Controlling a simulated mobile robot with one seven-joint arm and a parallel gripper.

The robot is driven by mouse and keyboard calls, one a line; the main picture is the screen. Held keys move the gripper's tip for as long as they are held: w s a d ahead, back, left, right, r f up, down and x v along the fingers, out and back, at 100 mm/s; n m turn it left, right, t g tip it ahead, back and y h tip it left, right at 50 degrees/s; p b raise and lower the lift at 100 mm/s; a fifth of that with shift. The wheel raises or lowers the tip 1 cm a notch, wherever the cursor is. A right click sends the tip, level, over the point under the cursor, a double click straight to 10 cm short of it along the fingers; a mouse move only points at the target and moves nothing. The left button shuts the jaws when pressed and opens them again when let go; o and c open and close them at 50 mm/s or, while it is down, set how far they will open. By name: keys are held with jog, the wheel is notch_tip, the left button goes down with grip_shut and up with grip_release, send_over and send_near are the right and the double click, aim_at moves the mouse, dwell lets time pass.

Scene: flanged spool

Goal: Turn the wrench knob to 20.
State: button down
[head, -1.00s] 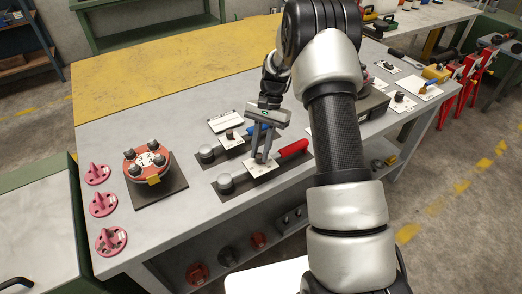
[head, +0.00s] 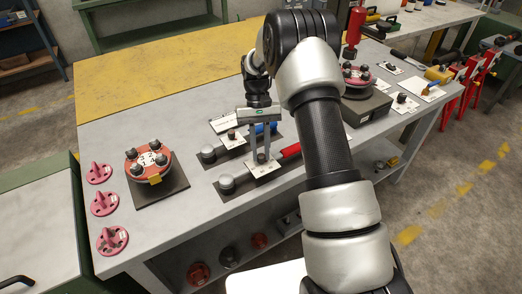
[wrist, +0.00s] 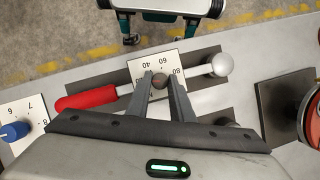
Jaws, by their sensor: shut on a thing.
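The wrench lies on the grey bench, with a red handle (head: 290,151), a round metal end (head: 226,184) and a white number plate (head: 253,173). In the wrist view its red handle (wrist: 85,100) points left and its metal end (wrist: 222,64) is at right. The small dark knob (wrist: 158,81) stands on the number plate (wrist: 143,66), where 40, 60 and 80 are readable. My gripper (wrist: 159,83) is shut on this knob from above; it also shows in the head view (head: 261,158). The fingers hide part of the plate, and I cannot tell the knob's setting.
A similar blue-handled tool (head: 208,152) lies just behind. A red disc device (head: 148,162) stands on a dark plate at left, beside several pink discs (head: 103,204). In the wrist view a blue knob (wrist: 15,131) sits on another number plate at left.

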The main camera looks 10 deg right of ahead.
dwell(0.4)
jog(key=c, duration=1.6)
grip_release()
jog(key=shift+o, duration=0.2)
jog(key=shift+r, duration=0.15)
jog(key=v, duration=1.7)
jog(key=shift+p, duration=0.45)
jog(key=shift+a+r, duration=0.1)
jog(key=shift+r, duration=0.1)
